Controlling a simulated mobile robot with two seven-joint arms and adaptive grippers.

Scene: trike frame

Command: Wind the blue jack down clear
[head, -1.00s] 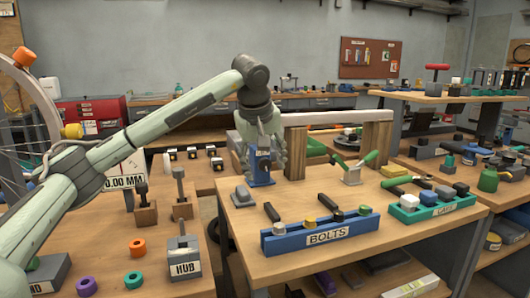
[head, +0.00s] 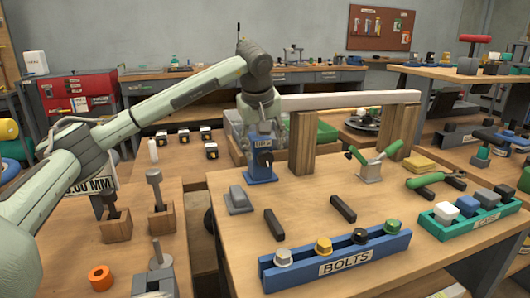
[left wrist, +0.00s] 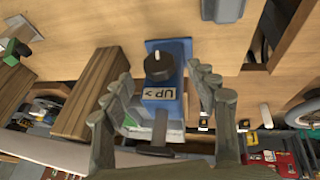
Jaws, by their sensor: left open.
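The blue jack (head: 262,174) stands upright on the front workbench, left of a wooden block (head: 302,145). In the left wrist view the jack (left wrist: 182,48) shows a black knob (left wrist: 158,66) with a white mark and an "UP >" label (left wrist: 158,94). My left gripper (head: 262,148) is open over the jack. In the left wrist view its fingers (left wrist: 163,84) stand on both sides of the jack, apart from the knob. A pale beam (head: 350,98) spans two wooden blocks; my gripper hides whether it meets the jack. My right gripper is out of view.
A grey block (head: 238,201) sits just left of the jack. Black bars, a blue BOLTS rack (head: 340,262), a green-handled clamp (head: 370,168) and a green CAPS tray (head: 470,226) are on the same bench.

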